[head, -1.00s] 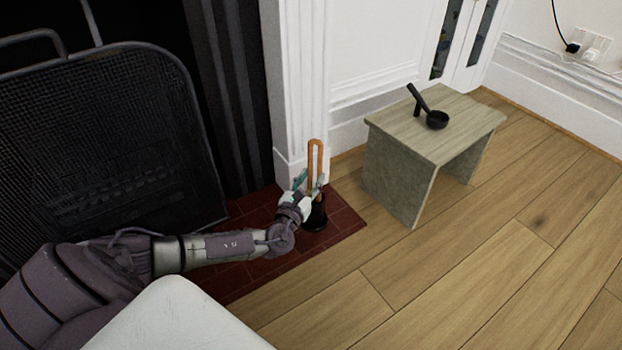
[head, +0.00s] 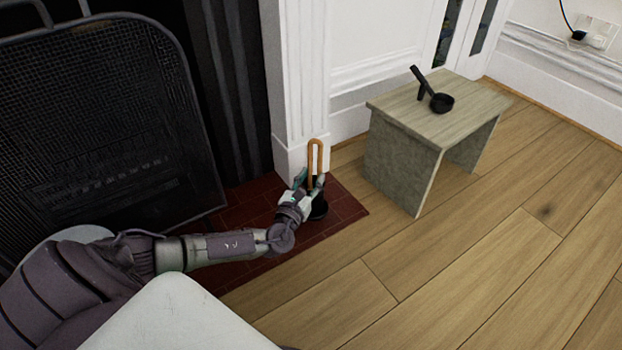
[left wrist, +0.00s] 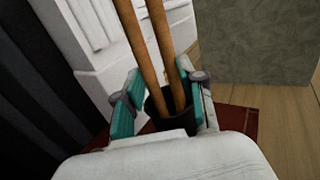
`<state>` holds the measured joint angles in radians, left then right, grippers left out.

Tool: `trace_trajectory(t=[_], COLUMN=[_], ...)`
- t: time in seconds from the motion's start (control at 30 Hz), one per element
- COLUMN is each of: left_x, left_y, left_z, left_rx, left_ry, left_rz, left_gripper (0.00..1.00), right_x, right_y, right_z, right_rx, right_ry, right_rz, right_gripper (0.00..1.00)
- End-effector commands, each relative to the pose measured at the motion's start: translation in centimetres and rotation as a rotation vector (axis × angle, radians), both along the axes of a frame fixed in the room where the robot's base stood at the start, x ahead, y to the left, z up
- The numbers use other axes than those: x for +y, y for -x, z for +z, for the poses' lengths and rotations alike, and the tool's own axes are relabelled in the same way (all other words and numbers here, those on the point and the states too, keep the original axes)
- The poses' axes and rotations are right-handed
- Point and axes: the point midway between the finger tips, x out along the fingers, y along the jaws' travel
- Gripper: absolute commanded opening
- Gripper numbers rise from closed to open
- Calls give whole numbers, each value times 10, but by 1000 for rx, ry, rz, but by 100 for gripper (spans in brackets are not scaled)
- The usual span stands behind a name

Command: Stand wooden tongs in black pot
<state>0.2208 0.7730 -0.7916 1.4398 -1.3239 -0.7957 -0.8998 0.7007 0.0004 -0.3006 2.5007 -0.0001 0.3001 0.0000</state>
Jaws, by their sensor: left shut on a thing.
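The wooden tongs (head: 315,158) stand nearly upright, with their looped end up. My left gripper (head: 309,186) is shut on them, low on their length. The black pot (head: 319,211) stands on the dark red tiles below the gripper and is partly hidden by it. In the left wrist view, the two legs of the tongs (left wrist: 150,50) run down between the fingers (left wrist: 163,100) into the mouth of the black pot (left wrist: 156,108). Their lower tips are hidden, so I cannot tell whether they touch the bottom. My right gripper is not in view.
A white pillar (head: 300,80) rises close behind the pot. A black mesh fire screen (head: 100,140) stands at the left. A small grey-green table (head: 405,110) at the right holds a black ladle-like item (head: 440,102). Wooden floor (head: 450,270) in front is clear.

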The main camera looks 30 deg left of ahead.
Motion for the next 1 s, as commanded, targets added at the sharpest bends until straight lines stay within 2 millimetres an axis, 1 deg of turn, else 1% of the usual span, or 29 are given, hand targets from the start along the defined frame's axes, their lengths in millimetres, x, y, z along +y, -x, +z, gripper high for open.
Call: trace_trajectory(t=[0.13,0.17,0.3,0.57,0.67,0.77,0.87,1.0], left_x=[0,0,0,0,-1,-2,-6,-12], left_y=[0,0,0,0,3,13,32,62], left_z=[1,1,1,0,-1,-2,-3,-4], left_rx=[-1,-1,-1,1,2,2,5,5], left_ry=[0,0,0,0,-1,-1,0,1], left_rz=[0,0,0,0,-1,-1,-2,-2], left_gripper=[2,44,68,69,69,69,69,69], right_x=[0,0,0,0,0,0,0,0], right_y=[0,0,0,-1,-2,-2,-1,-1], right_z=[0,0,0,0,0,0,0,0], right_rx=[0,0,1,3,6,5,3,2], right_ry=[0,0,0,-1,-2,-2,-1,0], right_rz=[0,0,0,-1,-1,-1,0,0], right_gripper=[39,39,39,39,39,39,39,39])
